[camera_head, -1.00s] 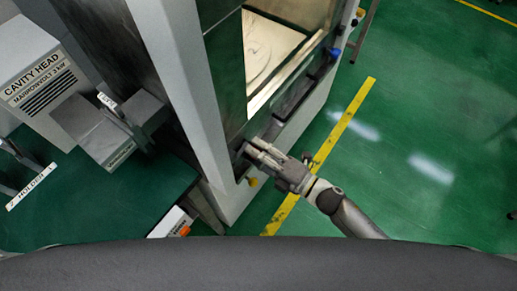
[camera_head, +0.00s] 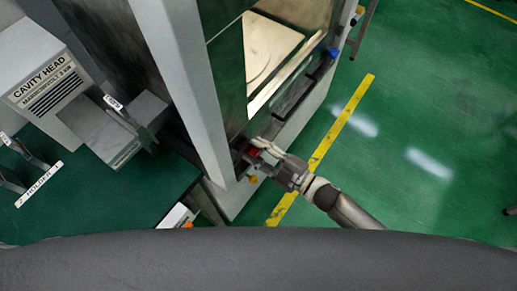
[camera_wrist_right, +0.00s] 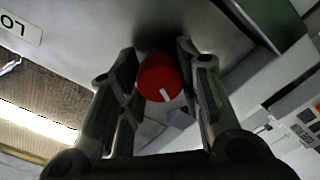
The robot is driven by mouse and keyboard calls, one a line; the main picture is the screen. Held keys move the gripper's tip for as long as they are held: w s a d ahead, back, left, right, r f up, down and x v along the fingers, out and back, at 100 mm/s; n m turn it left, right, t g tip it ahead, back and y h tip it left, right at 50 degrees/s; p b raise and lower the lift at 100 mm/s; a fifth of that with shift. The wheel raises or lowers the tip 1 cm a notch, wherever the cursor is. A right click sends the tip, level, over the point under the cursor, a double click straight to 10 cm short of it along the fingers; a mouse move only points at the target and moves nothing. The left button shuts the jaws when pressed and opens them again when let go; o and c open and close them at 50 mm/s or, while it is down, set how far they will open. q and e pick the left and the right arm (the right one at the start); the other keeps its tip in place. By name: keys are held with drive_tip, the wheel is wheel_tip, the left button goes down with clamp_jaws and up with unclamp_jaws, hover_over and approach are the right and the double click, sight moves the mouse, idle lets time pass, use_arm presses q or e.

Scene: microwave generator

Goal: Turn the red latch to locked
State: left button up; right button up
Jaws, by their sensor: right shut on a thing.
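The red latch (camera_wrist_right: 160,78) is a round red knob with a white pointer line. In the right wrist view it sits between the two fingers of my right gripper (camera_wrist_right: 157,85), and its white line points down and slightly right. In the head view a small red part of the latch (camera_head: 253,152) shows at the lower front of the grey cabinet, by the tips of my right gripper (camera_head: 262,155). My right gripper is shut on the latch. My left gripper is not in view.
The grey cabinet (camera_head: 185,80) has an open chamber with a light floor. A blue knob (camera_head: 333,53) and a yellow knob (camera_head: 253,179) are on its front. Green floor is free to the right.

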drive_tip(key=shift+w+r+m, duration=0.15)
drive_tip(key=shift+r+m, duration=0.05)
drive_tip(key=shift+m, duration=0.1)
drive_tip(key=o, duration=0.9)
drive_tip(key=shift+a, duration=0.1)
drive_tip(key=shift+o, duration=0.8)
drive_tip(key=shift+a+f, duration=0.1)
drive_tip(key=shift+f, duration=0.1)
drive_tip(key=v, duration=1.2)
drive_tip(key=shift+w, duration=0.1)
